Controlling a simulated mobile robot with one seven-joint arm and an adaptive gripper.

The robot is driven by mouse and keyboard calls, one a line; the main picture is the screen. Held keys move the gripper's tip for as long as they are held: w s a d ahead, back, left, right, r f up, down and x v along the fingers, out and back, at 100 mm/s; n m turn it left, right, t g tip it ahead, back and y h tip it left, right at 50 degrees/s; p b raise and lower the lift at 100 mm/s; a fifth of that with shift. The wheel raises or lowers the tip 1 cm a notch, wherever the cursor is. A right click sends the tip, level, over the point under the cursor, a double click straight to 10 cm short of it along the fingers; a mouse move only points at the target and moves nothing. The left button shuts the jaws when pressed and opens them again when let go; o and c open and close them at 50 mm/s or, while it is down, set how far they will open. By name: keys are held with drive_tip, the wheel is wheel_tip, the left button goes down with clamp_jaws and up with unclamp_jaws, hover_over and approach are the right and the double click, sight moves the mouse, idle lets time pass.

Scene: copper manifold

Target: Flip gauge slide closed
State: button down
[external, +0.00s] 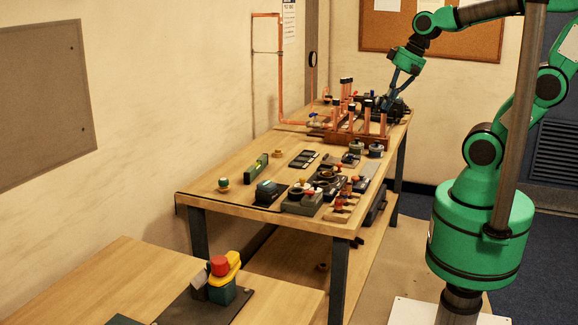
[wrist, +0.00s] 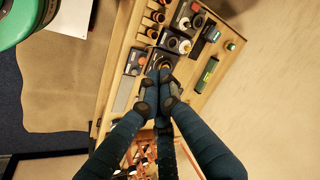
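I cannot pick out the gauge slide for certain in either view. The copper manifold (external: 345,125), with upright copper pipes and dark caps, stands toward the far end of the workbench. It partly shows behind my fingers in the wrist view (wrist: 138,152). My gripper (external: 387,104) is at the far right end of the bench, beside the manifold, over dark parts that are too small to make out. In the wrist view the fingertips of my gripper (wrist: 158,76) come together, with nothing visible between them. Whether they touch anything is unclear.
The wooden workbench (external: 228,195) carries a green level (external: 258,168), a green-topped knob (external: 223,184), dark boxes and several red-knobbed parts (external: 340,207). A nearer table (external: 100,285) holds a red-buttoned yellow-green device (external: 222,280). Copper pipe (external: 280,75) runs up the wall. The bench's left strip is mostly clear.

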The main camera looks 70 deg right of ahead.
drive_tip(key=w+d+f+m+t+y, duration=0.1)
drive_tip(key=w+d+f+m, duration=0.3)
drive_tip(key=d+f+m, duration=0.3)
drive_tip(key=w+d+f+m+y, duration=0.1)
drive_tip(key=w+d+f+m, duration=0.35)
drive_tip(key=d+m, duration=0.45)
drive_tip(key=s+d+f+m+t+h, duration=0.1)
drive_tip(key=s+d+f+m, duration=0.1)
drive_tip(key=d+f+m, duration=0.3)
drive_tip(key=s+d+f+m+t+p, duration=0.1)
drive_tip(key=d+f+m, duration=0.5)
drive_tip(key=d, duration=0.8)
drive_tip(key=s+m, duration=0.1)
drive_tip(key=m, duration=0.1)
drive_tip(key=shift+f+m+h, duration=0.15)
drive_tip(key=shift+m+h, duration=0.15)
drive_tip(key=shift+h, duration=0.1)
